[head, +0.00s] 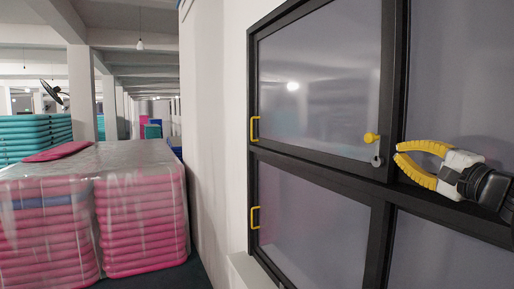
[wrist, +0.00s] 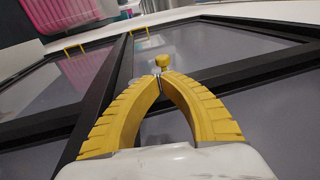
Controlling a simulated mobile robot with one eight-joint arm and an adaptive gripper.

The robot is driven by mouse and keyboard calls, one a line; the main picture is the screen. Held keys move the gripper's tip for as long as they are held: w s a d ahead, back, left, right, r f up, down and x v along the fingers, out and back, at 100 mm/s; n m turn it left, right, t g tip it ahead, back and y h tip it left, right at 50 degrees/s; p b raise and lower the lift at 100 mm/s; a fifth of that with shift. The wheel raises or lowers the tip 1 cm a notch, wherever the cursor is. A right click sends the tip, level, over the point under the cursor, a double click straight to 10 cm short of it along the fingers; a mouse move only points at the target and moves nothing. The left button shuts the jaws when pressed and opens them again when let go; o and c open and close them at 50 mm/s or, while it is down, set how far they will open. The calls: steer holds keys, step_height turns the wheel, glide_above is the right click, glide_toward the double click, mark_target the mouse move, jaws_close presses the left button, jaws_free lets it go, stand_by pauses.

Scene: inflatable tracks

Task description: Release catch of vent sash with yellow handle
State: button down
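The upper vent sash (head: 320,85) is a dark-framed pane with a yellow handle (head: 254,128) on its left edge. A yellow knob (head: 371,138) with a small grey part (head: 377,161) below it sits at its lower right corner and looks like the catch. My gripper (head: 397,152) is just right of the knob, its yellow curved fingers pointing left and their tips together, with nothing seen held. In the wrist view my gripper (wrist: 159,76) has its tips just short of the knob (wrist: 162,61) in line. Contact with the grey part cannot be told.
A lower pane (head: 310,215) has its own yellow handle (head: 254,217). Dark frame bars (head: 390,100) stand close around my gripper. A white wall (head: 220,110) lies left of the window. Wrapped stacks of pink mats (head: 140,225) stand farther left.

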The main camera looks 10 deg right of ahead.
mark_target(374, 141)
steer(key=p+x, duration=0.1)
steer(key=x, duration=0.6)
steer(key=shift+w+a+p, duration=0.1)
steer(key=shift+w+p, duration=0.2)
steer(key=shift+p, duration=0.1)
steer(key=shift+w+a+r+g+p, duration=0.1)
steer(key=shift+w+r+g+p, duration=0.25)
steer(key=shift+g, duration=0.25)
